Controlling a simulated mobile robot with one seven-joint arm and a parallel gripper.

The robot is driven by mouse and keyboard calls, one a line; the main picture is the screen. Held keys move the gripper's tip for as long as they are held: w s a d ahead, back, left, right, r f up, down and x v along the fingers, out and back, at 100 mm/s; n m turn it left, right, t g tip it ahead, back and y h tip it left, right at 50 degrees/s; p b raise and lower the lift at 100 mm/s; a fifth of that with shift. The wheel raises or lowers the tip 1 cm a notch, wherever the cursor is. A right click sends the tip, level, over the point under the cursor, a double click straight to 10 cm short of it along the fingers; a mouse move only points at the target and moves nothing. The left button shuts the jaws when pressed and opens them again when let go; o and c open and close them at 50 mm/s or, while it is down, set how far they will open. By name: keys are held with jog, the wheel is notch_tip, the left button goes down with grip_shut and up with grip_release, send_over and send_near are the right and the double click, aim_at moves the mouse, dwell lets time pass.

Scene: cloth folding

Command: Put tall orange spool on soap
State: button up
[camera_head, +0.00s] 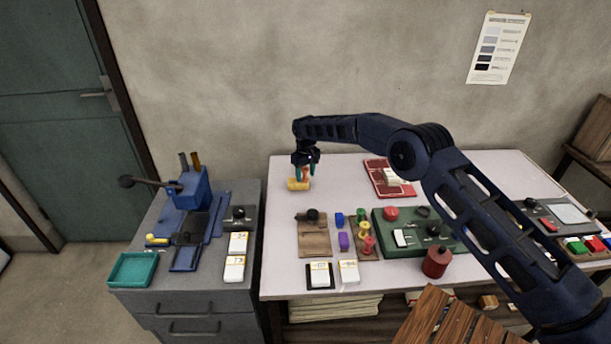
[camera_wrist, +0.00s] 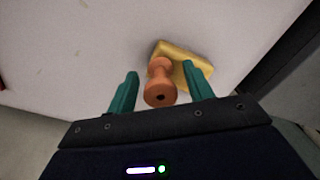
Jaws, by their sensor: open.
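The tall orange spool (camera_wrist: 159,84) stands between the two green fingers of my gripper (camera_wrist: 161,92) in the wrist view. The fingers are open, with a gap on both sides of the spool. The yellow soap (camera_wrist: 186,64) lies just behind the spool, partly hidden by it and by the right finger. In the head view the soap (camera_head: 298,184) lies at the table's back left, and my gripper (camera_head: 305,172) is right over it. The spool (camera_head: 304,173) shows only as a small orange patch between the fingers. I cannot tell whether the spool rests on the soap.
The white table (camera_head: 340,180) is clear around the soap. A red tray (camera_head: 389,178) lies to the right. A brown board (camera_head: 313,240), small coloured spools (camera_head: 365,232) and a green panel (camera_head: 418,232) fill the front. A grey cabinet (camera_head: 215,297) stands at the left.

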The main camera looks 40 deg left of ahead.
aim_at(306, 169)
notch_tip(306, 169, up, 12)
jog(key=shift+f, duration=0.25)
